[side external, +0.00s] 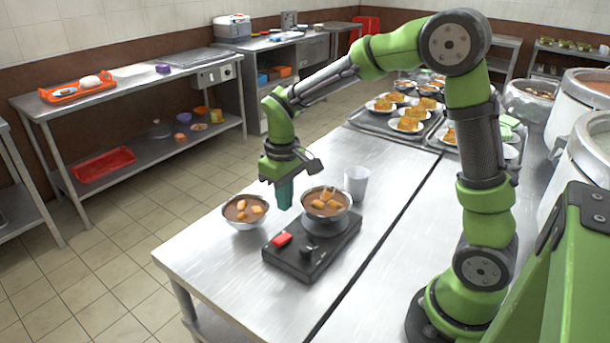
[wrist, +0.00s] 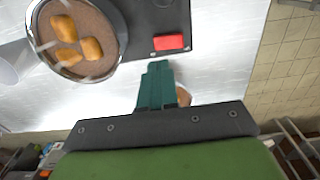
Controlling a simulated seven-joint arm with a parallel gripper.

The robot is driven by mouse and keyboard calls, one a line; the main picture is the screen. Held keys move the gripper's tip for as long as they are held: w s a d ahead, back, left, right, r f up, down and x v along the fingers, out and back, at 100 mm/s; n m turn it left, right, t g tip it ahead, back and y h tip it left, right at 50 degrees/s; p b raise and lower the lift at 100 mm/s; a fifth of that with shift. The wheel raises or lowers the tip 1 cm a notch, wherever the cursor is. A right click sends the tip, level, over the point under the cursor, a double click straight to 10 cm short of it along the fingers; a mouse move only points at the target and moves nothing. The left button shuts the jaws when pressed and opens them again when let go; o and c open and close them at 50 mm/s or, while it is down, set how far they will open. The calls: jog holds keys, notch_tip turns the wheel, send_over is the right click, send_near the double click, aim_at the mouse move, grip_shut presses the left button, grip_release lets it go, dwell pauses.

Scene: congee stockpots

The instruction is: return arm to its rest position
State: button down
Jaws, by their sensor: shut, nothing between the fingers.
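My gripper (side external: 284,194) hangs fingers-down above the steel table, between two bowls of brown congee in the side view. Its teal fingers are together with nothing between them, and they also show in the wrist view (wrist: 157,88). The arm is bent, reaching out from its base at the table's right. One bowl (side external: 326,216) with several golden pieces sits on a black appliance (side external: 330,248) with a red switch; this bowl also shows in the wrist view (wrist: 105,65). The other bowl (side external: 245,225) stands left of the gripper. In the wrist view it is mostly hidden behind the fingers.
A pale cup (side external: 356,182) stands behind the appliance. Trays (side external: 378,128) with plates of food lie at the table's far end. Large pots (side external: 580,110) stand at the right. The front left of the table is bare, and open floor lies to its left.

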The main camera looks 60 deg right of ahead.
jog(key=shift+r, duration=0.1)
jog(key=s+a+r+m+t+y, duration=0.2)
jog(key=s+r+t, duration=0.5)
jog(key=s+r, duration=0.4)
jog(key=shift+s+a+r+m, duration=0.2)
jog(key=shift+s+a+m, duration=0.55)
jog(key=shift+s, duration=1.4)
jog(key=shift+d+m, duration=0.25)
